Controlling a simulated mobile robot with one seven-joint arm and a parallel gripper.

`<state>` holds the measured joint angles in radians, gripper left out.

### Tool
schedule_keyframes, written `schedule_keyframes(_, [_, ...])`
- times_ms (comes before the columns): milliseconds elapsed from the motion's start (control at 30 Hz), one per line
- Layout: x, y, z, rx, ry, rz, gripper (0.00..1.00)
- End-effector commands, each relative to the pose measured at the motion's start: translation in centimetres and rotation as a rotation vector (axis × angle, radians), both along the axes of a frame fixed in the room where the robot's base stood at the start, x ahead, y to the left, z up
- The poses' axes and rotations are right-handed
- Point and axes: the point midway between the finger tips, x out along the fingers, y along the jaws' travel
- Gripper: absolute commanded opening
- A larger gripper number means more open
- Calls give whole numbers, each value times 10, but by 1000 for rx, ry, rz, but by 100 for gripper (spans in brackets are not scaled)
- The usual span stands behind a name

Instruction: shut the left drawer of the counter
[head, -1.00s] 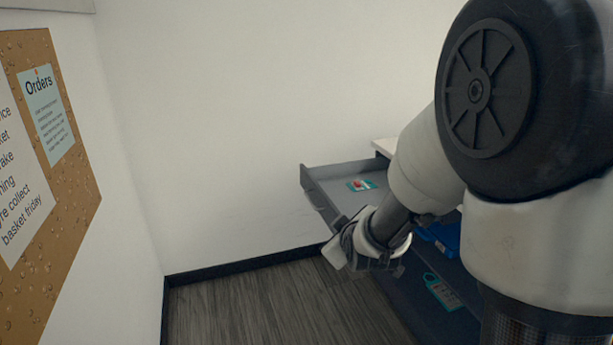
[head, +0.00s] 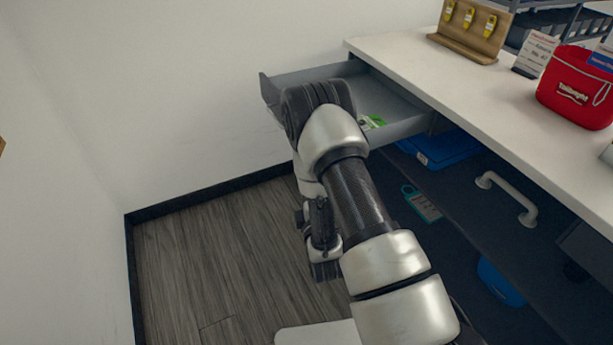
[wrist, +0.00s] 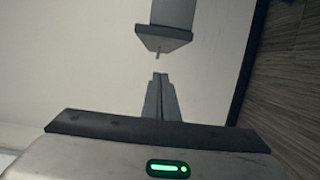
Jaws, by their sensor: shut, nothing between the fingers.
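The counter (head: 455,85) has a white top and stands at the right in the head view. Its left drawer (head: 405,128) is grey and pulled out towards the left wall, with a small green and white item (head: 372,122) inside. My arm hides part of the drawer's near side and front. My gripper (head: 326,271) hangs low over the floor, below and in front of the drawer. In the wrist view my gripper (wrist: 160,76) has its fingers together and empty. A grey part that looks like the drawer (wrist: 165,37), with a small peg, lies beyond the fingertips, apart from them.
A red pouch (head: 578,88) and a wooden board with yellow tags (head: 470,30) stand on the counter. A blue tray (head: 440,150) and a white handle (head: 508,195) show below the top. White walls close the left and back; the wood floor (head: 215,245) is clear.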

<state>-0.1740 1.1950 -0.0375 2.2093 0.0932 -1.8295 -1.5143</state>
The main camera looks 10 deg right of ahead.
Motion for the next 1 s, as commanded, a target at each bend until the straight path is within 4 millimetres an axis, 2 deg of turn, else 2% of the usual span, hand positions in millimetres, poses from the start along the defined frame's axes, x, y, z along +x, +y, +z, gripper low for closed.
schedule_keyframes(200, [48, 2, 2, 2, -6, -2, 0])
schedule_keyframes(367, [81, 4, 2, 3, -4, -3, 0])
schedule_keyframes(433, [84, -9, 1, 1, 0, -6, 0])
schedule_keyframes(600, [89, -27, 1, 2, 0, -2, 0])
schedule_keyframes(1000, [91, -33, 0, 2, 1, -1, 0])
